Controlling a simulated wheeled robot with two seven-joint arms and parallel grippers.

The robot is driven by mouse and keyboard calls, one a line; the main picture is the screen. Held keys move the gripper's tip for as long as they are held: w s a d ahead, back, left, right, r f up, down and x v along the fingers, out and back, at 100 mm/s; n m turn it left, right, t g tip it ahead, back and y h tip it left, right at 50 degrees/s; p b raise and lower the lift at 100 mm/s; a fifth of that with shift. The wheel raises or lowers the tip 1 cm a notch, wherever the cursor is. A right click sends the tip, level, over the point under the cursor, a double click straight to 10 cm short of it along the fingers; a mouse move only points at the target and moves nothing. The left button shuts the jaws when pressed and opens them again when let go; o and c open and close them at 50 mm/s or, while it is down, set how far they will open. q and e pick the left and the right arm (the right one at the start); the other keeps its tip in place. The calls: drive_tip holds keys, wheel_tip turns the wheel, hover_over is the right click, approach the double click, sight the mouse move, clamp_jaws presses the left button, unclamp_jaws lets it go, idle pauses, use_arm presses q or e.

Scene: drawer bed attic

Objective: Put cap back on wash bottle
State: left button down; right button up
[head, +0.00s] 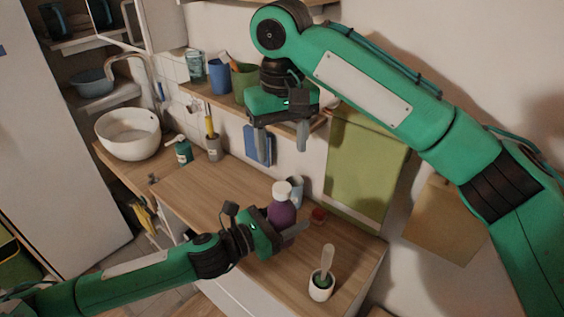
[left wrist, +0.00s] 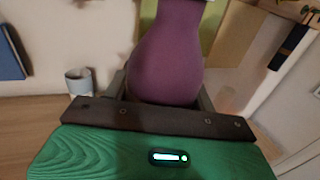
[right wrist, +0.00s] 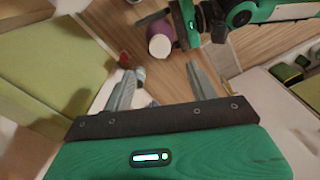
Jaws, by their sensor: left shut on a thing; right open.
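A purple bottle (head: 281,214) with a white top (head: 282,189) stands upright over the counter. My left gripper (head: 284,236) is shut on its body. In the left wrist view the purple body (left wrist: 170,55) sits between the fingers, its top cut off. The right wrist view shows the white top (right wrist: 160,46) from above. A small red object (head: 318,216) lies on the counter right of the bottle; I cannot tell whether it is the cap. It also shows in the right wrist view (right wrist: 125,60). My right gripper (head: 281,138) is open and empty, above the bottle.
A pale cup (head: 296,187) stands behind the bottle. A white pot with a spoon-like thing (head: 320,289) stands at the counter's front right. A soap bottle (head: 183,150), a tall holder (head: 214,148) and a white basin (head: 128,133) are at left. The middle counter (head: 205,192) is clear.

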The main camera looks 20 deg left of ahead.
drive_tip(key=shift+r, duration=1.15)
